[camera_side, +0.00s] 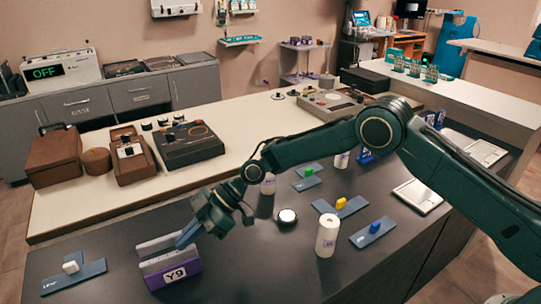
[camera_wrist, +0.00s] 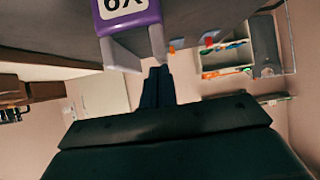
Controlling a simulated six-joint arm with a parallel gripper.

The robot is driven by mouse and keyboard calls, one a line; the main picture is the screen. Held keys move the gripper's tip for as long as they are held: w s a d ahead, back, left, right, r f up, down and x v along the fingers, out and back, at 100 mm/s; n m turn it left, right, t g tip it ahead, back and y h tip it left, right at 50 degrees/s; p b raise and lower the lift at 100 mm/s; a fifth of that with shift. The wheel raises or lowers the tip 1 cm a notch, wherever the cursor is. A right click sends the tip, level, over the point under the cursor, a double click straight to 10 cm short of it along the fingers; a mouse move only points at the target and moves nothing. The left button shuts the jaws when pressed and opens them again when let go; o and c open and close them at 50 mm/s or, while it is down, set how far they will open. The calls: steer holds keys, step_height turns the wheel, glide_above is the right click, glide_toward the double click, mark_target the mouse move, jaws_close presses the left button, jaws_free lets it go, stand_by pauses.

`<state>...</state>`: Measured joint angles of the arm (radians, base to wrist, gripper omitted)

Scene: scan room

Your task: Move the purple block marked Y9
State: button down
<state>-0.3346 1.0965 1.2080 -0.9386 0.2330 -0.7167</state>
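The purple block marked Y9 (camera_side: 183,271) stands on the dark counter at the front left in the side view. It has pale grey upper parts, and its white label faces the camera. In the wrist view the block (camera_wrist: 128,22) shows upside down at the top edge, partly cut off. My gripper (camera_side: 184,240) is at the block's upper right in the side view, its fingertips close to the grey top. In the wrist view my gripper's dark fingers (camera_wrist: 157,72) lie close together just below the block. Whether they touch or grip it is unclear.
A blue-grey plate with a white piece (camera_side: 71,267) lies left of the block. The front counter between is clear.

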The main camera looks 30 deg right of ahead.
steer(key=d+f, duration=0.1)
steer(key=d, duration=1.7)
steer(key=shift+d, duration=0.3)
steer(key=shift+s+r, duration=0.1)
steer(key=shift+a+r, duration=0.1)
steer(key=shift+r, duration=0.7)
steer(key=shift+r, duration=0.15)
steer(key=d, duration=1.2)
steer(key=shift+r, duration=0.15)
